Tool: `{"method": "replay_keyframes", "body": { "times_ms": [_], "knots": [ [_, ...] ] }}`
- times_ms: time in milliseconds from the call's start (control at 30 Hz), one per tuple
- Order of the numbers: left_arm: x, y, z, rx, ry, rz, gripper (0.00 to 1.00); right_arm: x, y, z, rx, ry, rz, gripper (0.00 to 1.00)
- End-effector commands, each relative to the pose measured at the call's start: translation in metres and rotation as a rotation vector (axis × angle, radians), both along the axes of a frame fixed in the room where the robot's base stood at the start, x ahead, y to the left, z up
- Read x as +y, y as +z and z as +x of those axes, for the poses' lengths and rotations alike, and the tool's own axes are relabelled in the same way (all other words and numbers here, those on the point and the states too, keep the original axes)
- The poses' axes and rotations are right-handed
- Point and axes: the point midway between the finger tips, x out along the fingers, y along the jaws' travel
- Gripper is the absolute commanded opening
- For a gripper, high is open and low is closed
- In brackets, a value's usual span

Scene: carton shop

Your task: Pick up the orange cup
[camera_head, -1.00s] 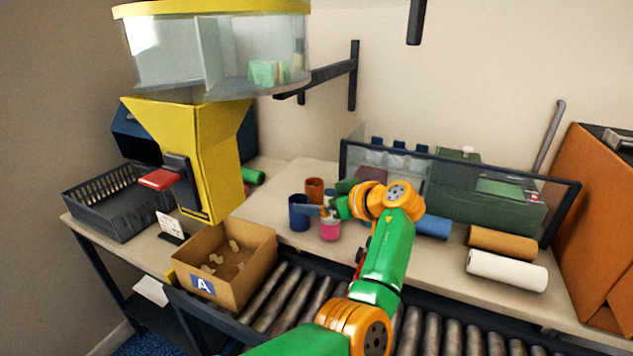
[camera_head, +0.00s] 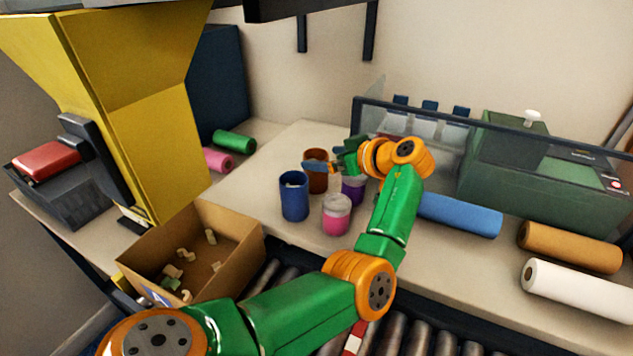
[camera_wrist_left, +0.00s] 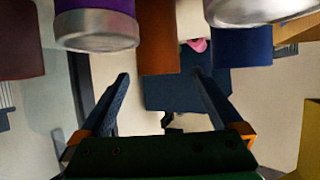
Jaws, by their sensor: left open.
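The orange cup (camera_head: 316,180) stands on the table behind the blue cup (camera_head: 294,197). A purple cup (camera_head: 353,187) and a pink cup (camera_head: 336,215) stand to its right and front. My left gripper (camera_head: 326,164) is open beside the orange cup, with a finger across its upper part in the head view. In the left wrist view the orange cup (camera_wrist_left: 158,38) lies ahead, between the lines of the open fingers (camera_wrist_left: 160,78); whether they overlap it cannot be told. The purple cup (camera_wrist_left: 95,28) and blue cup (camera_wrist_left: 243,45) flank it. My right gripper is not in view.
An open carton (camera_head: 235,240) with small packing pieces stands at front left, below the yellow hopper (camera_head: 150,130). Blue (camera_head: 460,215), orange (camera_head: 570,248) and white (camera_head: 577,290) rolls lie at right. A green machine (camera_head: 530,175) stands behind them. Table left of the cups is clear.

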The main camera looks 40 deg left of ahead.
Motion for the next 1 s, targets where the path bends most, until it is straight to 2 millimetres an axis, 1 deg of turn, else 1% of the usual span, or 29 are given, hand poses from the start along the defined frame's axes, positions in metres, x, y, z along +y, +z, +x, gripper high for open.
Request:
{"method": "replay_keyframes", "body": {
  "times_ms": [33, 100, 167, 267, 367, 500, 600, 700, 867, 967, 1000],
  "knots": [
    [0.000, -0.015, 0.000, 0.000, 0.000, 0.000, 1.00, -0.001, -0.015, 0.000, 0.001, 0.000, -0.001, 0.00],
    [0.000, -0.022, 0.000, 0.000, 0.000, 0.000, 1.00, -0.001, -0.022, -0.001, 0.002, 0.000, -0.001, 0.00],
    [0.000, -0.024, 0.000, 0.000, 0.000, 0.000, 1.00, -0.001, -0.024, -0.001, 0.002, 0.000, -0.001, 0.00],
    [0.005, -0.025, 0.000, 0.001, 0.002, -0.001, 1.00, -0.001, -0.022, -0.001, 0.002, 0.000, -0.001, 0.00],
    [0.019, -0.029, 0.001, 0.003, 0.003, -0.001, 1.00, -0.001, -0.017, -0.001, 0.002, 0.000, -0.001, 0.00],
    [0.045, -0.036, 0.003, 0.004, 0.003, -0.001, 1.00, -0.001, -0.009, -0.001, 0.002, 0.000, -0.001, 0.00],
    [0.060, -0.045, 0.005, 0.003, 0.002, 0.000, 1.00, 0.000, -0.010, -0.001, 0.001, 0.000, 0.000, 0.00],
    [0.066, -0.049, 0.006, 0.001, 0.001, -0.001, 1.00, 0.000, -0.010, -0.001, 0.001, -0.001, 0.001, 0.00],
    [0.066, -0.049, 0.006, 0.000, 0.000, -0.001, 1.00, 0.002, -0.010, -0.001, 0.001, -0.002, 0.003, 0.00],
    [0.066, -0.049, 0.006, 0.000, 0.000, -0.001, 0.76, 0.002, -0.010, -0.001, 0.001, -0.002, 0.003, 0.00],
    [0.066, -0.049, 0.006, 0.000, 0.000, -0.001, 0.65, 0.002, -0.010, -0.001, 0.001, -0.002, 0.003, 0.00]
  ]
}}
